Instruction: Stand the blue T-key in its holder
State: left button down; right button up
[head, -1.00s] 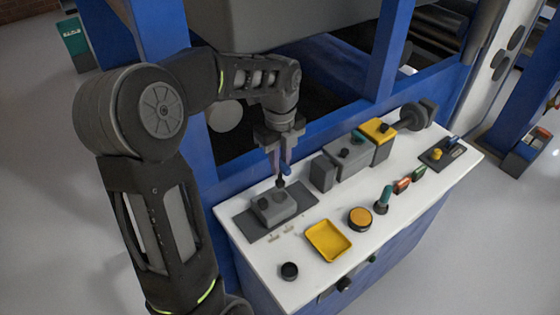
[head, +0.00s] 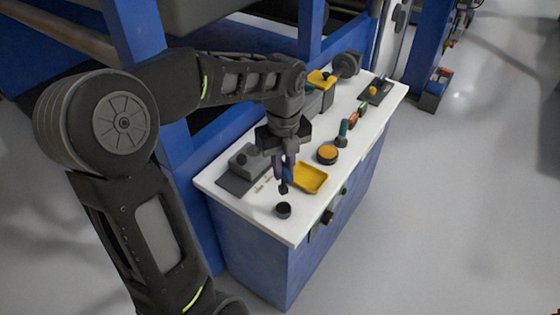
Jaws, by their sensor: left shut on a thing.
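My left gripper (head: 284,160) points down above the near part of the white bench top, shut on the blue T-key (head: 284,174). The key hangs roughly upright, with its dark lower end below the fingers. Much of its blue part is hidden by the fingers. A small dark round cup, which looks like the holder (head: 284,211), stands near the front corner of the bench. The key's lower end shows just above and behind this cup in the picture, apart from it. My right gripper is not in view.
A yellow tray (head: 310,179) lies close to the right of the key. A grey block on a dark plate (head: 243,184) is at the left. An orange-topped round item (head: 327,154) and a green-handled tool (head: 343,132) stand farther back.

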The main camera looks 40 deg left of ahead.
aim_at(284, 187)
pick_arm(q)
jog(key=shift+s+d, duration=0.15)
jog(key=shift+d, duration=0.05)
jog(key=shift+w+f, duration=0.15)
jog(key=shift+w, duration=0.1)
jog(key=shift+s, duration=0.15)
notch_tip(284, 187, down, 7)
jog(key=b, duration=0.6)
jog(key=shift+f+b, duration=0.55)
jog(key=shift+f, duration=0.2)
dwell(0.3)
jog(key=shift+f, duration=0.1)
dwell(0.6)
